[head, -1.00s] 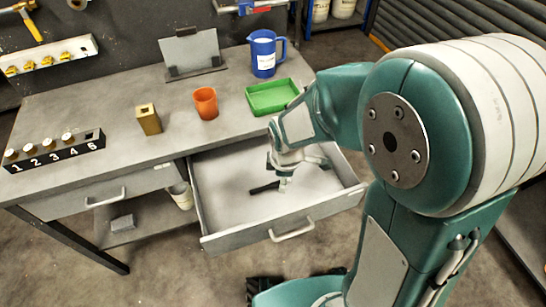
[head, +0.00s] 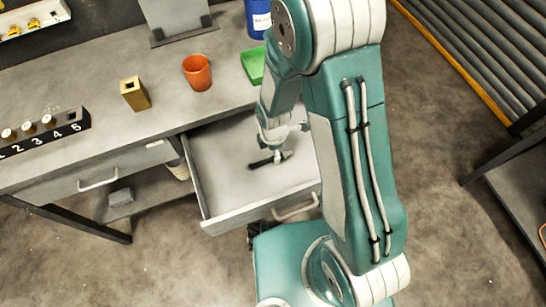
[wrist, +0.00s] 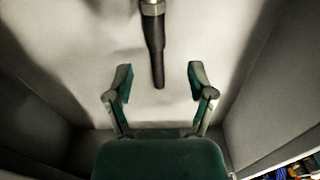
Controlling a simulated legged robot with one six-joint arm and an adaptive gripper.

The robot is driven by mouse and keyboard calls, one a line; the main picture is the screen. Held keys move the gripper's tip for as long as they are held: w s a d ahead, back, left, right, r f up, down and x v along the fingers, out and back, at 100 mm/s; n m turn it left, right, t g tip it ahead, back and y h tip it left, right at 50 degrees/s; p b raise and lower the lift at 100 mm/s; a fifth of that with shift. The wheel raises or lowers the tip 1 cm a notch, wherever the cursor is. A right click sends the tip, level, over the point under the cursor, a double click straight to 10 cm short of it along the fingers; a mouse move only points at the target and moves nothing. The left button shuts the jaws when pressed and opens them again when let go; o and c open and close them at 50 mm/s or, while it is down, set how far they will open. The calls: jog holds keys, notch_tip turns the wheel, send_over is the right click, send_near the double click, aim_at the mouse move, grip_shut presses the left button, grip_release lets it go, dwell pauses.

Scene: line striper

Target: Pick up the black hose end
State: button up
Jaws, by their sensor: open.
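The black hose end (head: 262,163) lies on the pale floor of the open drawer (head: 215,175). In the wrist view the hose end (wrist: 155,45) is a dark tapered rod with a metal collar at the top edge. Its narrow tip points down the picture, between the two fingers. My gripper (wrist: 160,80) is open and empty, with one finger on each side of the tip and a gap on both sides. In the head view my gripper (head: 280,155) is low inside the drawer, at the right end of the hose end, partly hidden by my arm.
Drawer walls (wrist: 265,85) rise close on both sides in the wrist view. On the bench above stand an orange cup (head: 197,72), a brass block (head: 134,94), a green tray (head: 252,66), a blue jug (head: 257,18) and a numbered black rack (head: 45,135).

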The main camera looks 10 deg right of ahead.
aim_at(271, 160)
jog(key=shift+w+f, duration=0.15)
jog(key=shift+f, duration=1.15)
jog(key=shift+w+f, duration=0.1)
jog(key=shift+f, duration=1.2)
grip_shut()
